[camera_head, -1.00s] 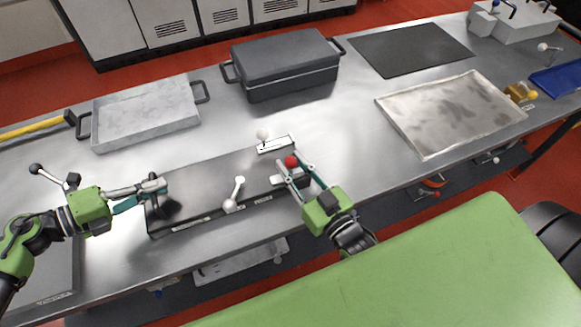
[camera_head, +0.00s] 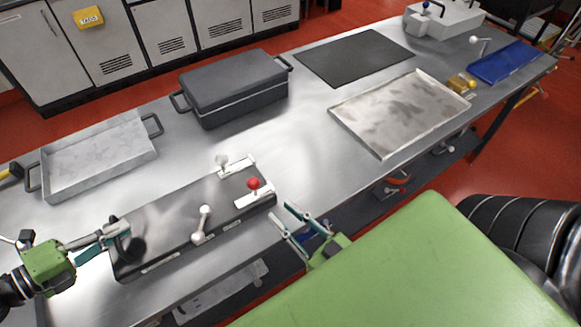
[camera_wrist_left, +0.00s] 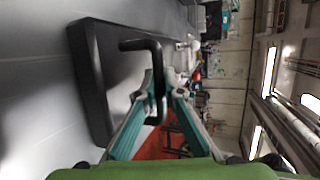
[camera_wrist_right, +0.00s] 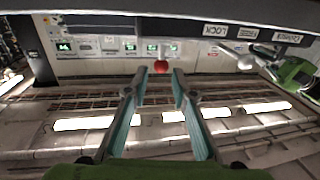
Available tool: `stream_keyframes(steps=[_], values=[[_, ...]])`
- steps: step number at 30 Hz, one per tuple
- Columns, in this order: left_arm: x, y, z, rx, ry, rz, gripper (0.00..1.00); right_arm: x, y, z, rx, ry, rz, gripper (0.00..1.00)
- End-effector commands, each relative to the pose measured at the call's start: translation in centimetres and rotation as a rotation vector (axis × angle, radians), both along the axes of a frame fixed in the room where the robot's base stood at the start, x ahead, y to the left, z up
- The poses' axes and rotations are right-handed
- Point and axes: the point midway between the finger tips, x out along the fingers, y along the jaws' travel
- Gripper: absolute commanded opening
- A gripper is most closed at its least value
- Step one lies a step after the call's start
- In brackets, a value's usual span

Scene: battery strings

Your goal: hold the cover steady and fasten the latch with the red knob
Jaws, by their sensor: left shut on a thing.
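The cover (camera_head: 165,232) is a dark flat panel lying on the metal bench. My left gripper (camera_head: 122,232) is shut on the black handle (camera_wrist_left: 150,45) at the cover's left end. The red knob (camera_head: 253,183) stands on a pale latch plate at the cover's right end and also shows ahead in the right wrist view (camera_wrist_right: 161,66). My right gripper (camera_head: 280,211) is open and empty, in front of the red knob and apart from it. I cannot tell whether that latch is fastened.
Two white-knobbed levers, one at the cover's front (camera_head: 201,228) and one at its back right (camera_head: 222,160), are close by. A grey tray (camera_head: 60,190), a dark lidded box (camera_head: 235,88) and a shallow metal tray (camera_head: 395,108) stand behind. Bench right of the cover is clear.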

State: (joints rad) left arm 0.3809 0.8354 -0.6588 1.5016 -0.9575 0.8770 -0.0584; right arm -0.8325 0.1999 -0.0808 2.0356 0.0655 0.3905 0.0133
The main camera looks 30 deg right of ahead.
Motion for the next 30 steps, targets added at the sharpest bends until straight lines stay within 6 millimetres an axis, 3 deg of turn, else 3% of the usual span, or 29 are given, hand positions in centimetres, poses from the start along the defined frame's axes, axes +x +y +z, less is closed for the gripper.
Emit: stream_keyframes(steps=[1,13,15,16,25,30], values=[[-0.5,0.2,-1.1,0.014,0.014,-0.003,0.00,-0.6,-0.1,-0.1,0.000,0.002,0.000,0.24],[-0.5,0.2,-1.1,0.014,0.014,-0.003,0.00,-1.4,-0.3,0.0,-0.001,-0.001,0.000,0.24],[-0.5,0.2,-1.1,0.015,0.014,-0.003,0.26,-1.4,-0.3,0.0,-0.001,-0.001,0.000,0.24],[-0.5,0.2,-1.1,0.014,0.014,-0.003,0.28,-1.4,-0.3,0.0,-0.001,-0.001,0.000,0.24],[-0.2,0.1,-0.5,0.008,0.006,-0.002,0.28,-1.4,-0.3,0.0,-0.001,-0.001,0.000,0.24],[-0.7,1.6,-0.1,0.011,0.006,-0.001,0.28,-1.4,-0.3,0.0,-0.001,-0.001,0.000,0.24]])
